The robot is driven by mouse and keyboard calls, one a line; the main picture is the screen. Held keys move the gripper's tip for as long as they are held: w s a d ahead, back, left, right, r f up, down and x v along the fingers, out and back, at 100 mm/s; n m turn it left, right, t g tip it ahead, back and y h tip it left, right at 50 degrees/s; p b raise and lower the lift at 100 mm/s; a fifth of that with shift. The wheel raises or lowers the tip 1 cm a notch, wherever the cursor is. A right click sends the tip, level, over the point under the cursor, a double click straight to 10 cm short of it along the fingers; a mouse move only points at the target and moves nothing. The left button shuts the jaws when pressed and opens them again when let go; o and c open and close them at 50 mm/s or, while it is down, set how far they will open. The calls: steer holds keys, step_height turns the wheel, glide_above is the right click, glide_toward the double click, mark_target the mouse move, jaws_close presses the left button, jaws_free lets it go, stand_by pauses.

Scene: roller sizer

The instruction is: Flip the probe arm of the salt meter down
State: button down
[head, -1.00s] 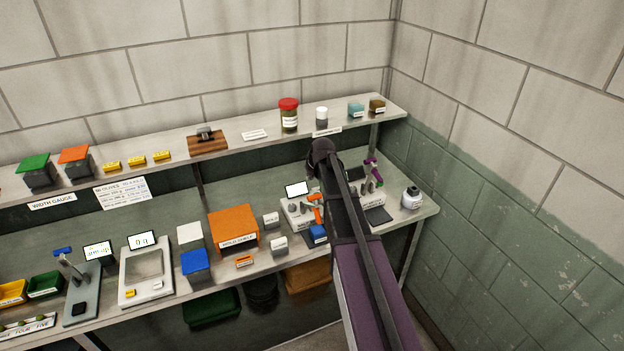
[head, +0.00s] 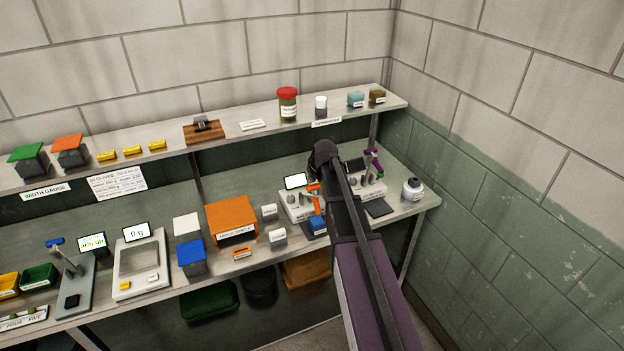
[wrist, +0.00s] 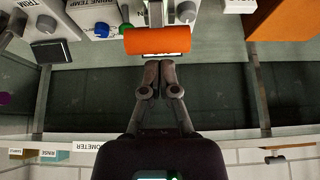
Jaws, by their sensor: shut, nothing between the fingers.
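Two small white meters stand side by side at the right of the bench; I cannot read in the head view which is the salt meter. The left meter (head: 296,206) has a lit screen and an orange probe arm (head: 314,195), which looks raised. The right meter (head: 371,190) has a purple arm (head: 374,163) standing up. In the wrist view my gripper (wrist: 160,64) is shut and empty, its tips close beside the orange bar (wrist: 157,40); contact is unclear. A "BRINE TEMP" label shows near a blue knob (wrist: 101,30). My arm hides the gripper in the head view.
A shelf (head: 220,137) runs above the bench, holding a red-lidded jar (head: 288,106) and small boxes. A white bottle (head: 413,190) stands at the right end.

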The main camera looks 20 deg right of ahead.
steer(key=shift+s+f, duration=0.15)
steer(key=shift+s, duration=0.05)
steer(key=shift+s+f+t+b, duration=0.15)
steer(key=shift+t+b, duration=0.15)
steer(key=shift+b, duration=0.15)
